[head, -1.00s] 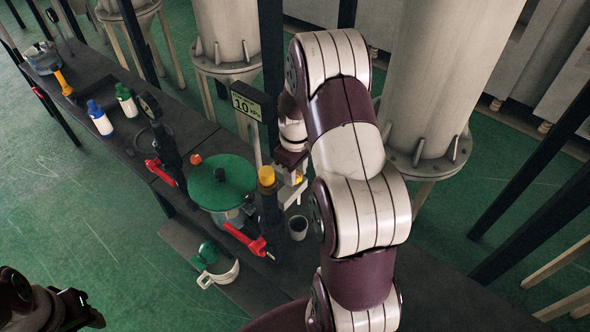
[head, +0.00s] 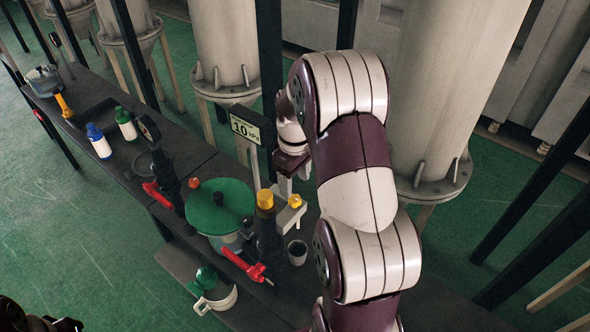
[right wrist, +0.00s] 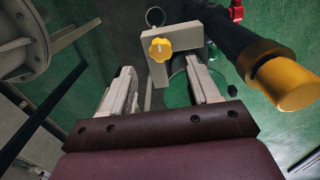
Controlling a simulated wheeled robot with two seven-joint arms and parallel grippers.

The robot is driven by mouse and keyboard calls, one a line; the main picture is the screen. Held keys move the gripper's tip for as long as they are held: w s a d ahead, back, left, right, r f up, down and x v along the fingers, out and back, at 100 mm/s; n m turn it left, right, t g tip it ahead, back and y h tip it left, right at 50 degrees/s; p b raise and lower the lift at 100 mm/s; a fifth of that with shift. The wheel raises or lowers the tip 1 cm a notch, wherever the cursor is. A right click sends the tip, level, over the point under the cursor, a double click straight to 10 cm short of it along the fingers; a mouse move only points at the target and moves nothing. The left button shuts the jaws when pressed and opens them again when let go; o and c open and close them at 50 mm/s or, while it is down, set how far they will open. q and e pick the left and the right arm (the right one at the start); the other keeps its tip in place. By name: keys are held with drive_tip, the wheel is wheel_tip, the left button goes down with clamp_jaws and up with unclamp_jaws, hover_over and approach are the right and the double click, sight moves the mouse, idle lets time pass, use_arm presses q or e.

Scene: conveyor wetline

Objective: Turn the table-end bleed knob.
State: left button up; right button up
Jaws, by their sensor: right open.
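The bleed knob is a small yellow lobed knob (head: 295,201) on a pale block (head: 291,216) at the table end, beside a black post with a yellow cap (head: 265,199). In the right wrist view the knob (right wrist: 160,49) faces me on its block (right wrist: 186,42). My right gripper (head: 284,187) is just behind the knob in the head view. Its two pale fingers (right wrist: 165,84) are open and apart, with the knob ahead of the gap, not touching it. Part of my left arm (head: 38,322) shows in the bottom left corner; its fingers cannot be made out.
A green round lid (head: 219,206), a red lever (head: 244,265) and a grey cup (head: 297,252) stand close by. A gauge sign reading 10 kPa (head: 245,129) rises behind.

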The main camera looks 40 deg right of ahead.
sight(295, 198)
wheel_tip(295, 198, up, 7)
drive_tip(key=p, duration=0.1)
